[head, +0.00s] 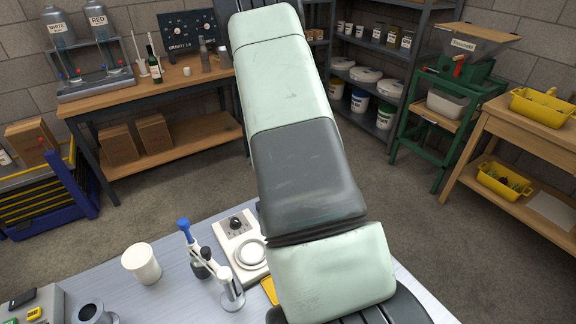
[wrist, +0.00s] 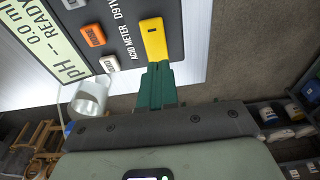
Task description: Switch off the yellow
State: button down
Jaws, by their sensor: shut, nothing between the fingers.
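In the wrist view, a yellow switch (wrist: 152,38) sits at the right edge of the dark panel of the acid meter (wrist: 120,10). The yellow part is a tilted block, and I cannot tell its switch position. An orange button (wrist: 92,36) and a white button (wrist: 109,64) are to its left. The meter's pale display (wrist: 45,45) reads "pH" and "READY". My gripper (wrist: 156,66) has green fingers, shut and empty, with the tips right at the lower end of the yellow switch. I cannot tell whether they touch. In the head view my arm hides the gripper and most of the meter.
On the metal bench (head: 185,290) stand a white cup (head: 142,263), a blue-topped dispenser (head: 207,260) and a white device with a round plate (head: 240,245). A small grey device (head: 42,302) is at the lower left. Shelves and a green machine (head: 455,80) stand farther back.

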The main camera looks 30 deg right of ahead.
jog(key=shift+d+f, duration=0.2)
jog(key=shift+f, duration=0.95)
jog(key=shift+d+f+y, duration=0.2)
jog(key=shift+f+y, duration=0.05)
jog(key=shift+y, duration=0.05)
jog(key=shift+a, duration=0.25)
jog(key=shift+a+r, duration=0.2)
jog(key=shift+a, duration=0.5)
